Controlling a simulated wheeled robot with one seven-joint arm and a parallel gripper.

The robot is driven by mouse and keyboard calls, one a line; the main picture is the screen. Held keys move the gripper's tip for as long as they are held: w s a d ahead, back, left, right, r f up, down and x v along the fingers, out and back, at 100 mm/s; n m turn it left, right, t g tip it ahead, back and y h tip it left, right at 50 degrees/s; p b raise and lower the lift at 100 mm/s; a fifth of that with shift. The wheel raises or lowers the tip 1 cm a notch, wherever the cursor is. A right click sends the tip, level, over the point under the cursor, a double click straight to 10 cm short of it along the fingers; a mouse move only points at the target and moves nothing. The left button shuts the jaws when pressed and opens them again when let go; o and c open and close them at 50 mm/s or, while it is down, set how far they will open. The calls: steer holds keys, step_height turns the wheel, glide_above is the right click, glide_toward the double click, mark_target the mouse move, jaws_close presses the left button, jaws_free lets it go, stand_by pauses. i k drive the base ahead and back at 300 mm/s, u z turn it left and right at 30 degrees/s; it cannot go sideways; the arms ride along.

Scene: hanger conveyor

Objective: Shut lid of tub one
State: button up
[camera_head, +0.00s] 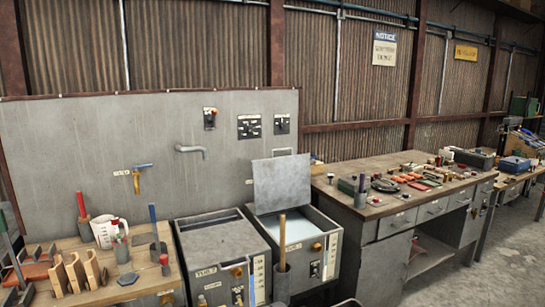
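Two grey metal tubs stand side by side at the lower middle. The right tub (325,238) has its flat grey lid (282,184) standing raised at the back, so its pale inside shows. The left tub (205,285) has a flat grey top cover (222,238), with a dark strip along its back edge. The left tub's front label seems to read "TUB 2". I cannot read a number on the right tub, whose front is partly hidden by a wooden handle. My gripper is not in view.
A wooden-handled tool (282,242) stands in a grey holder before the right tub. A workbench with drawers (385,230) stands close on the right, its top cluttered. A wooden table (120,268) with tools and a white jug (104,232) stands at left. Free floor (480,275) shows at right.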

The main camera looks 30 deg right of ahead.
mark_target(280, 183)
steer(key=z, duration=0.45)
steer(key=i, duration=1.2)
steer(key=u, duration=0.4)
